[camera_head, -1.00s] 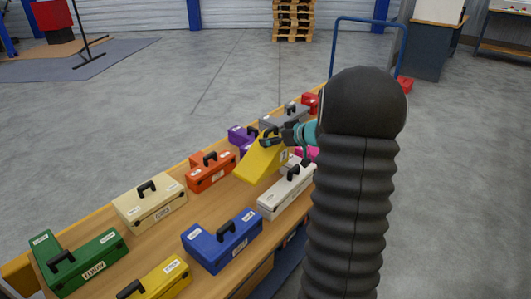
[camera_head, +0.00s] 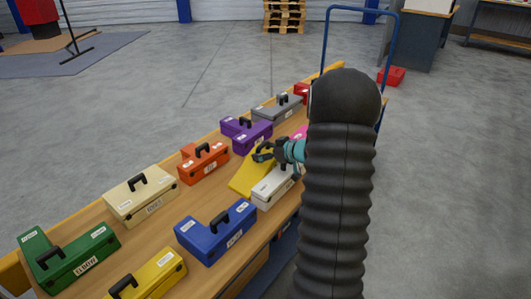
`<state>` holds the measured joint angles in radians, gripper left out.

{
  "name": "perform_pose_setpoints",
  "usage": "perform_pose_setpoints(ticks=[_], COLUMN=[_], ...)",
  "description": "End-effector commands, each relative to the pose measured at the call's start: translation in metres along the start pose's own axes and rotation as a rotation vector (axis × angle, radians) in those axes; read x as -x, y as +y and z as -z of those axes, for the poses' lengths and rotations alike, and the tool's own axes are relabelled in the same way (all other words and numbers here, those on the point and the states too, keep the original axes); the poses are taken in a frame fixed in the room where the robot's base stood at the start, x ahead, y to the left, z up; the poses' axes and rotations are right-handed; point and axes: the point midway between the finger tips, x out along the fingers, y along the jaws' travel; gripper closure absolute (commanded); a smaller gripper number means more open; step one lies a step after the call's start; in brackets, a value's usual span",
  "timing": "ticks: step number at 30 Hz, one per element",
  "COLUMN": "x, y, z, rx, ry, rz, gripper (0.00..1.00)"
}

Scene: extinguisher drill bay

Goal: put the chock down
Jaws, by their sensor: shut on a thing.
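The chock is a yellow wedge (camera_head: 248,180) on or just above the wooden bench top, between the orange toolbox and the white toolbox. My gripper (camera_head: 263,154) is at the chock's upper end and shut on it. The fingers and the dark arm hide part of that end. I cannot tell whether the chock's underside fully touches the wood.
Toolboxes crowd the bench (camera_head: 90,222): orange (camera_head: 205,166) to the left, purple (camera_head: 248,136) behind, white (camera_head: 272,190) close to the right, blue (camera_head: 216,236) in front. Cream (camera_head: 140,197) and green (camera_head: 68,262) boxes stand farther left.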

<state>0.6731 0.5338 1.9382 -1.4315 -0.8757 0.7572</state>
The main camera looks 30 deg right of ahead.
Motion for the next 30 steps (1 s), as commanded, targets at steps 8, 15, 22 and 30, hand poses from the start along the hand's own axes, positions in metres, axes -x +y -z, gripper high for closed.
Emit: perform_pose_setpoints(ticks=[8,15,22,30], x=[0.000,-0.001,0.000,0.025], y=[0.001,0.000,0.000,0.002], z=[0.002,-0.001,-0.001,0.002], rx=[0.002,0.002,0.002,0.001], ry=[0.003,0.001,0.001,0.001], rz=[-0.001,-0.001,-0.001,-0.004], gripper=[0.88,0.00,0.00,0.00])
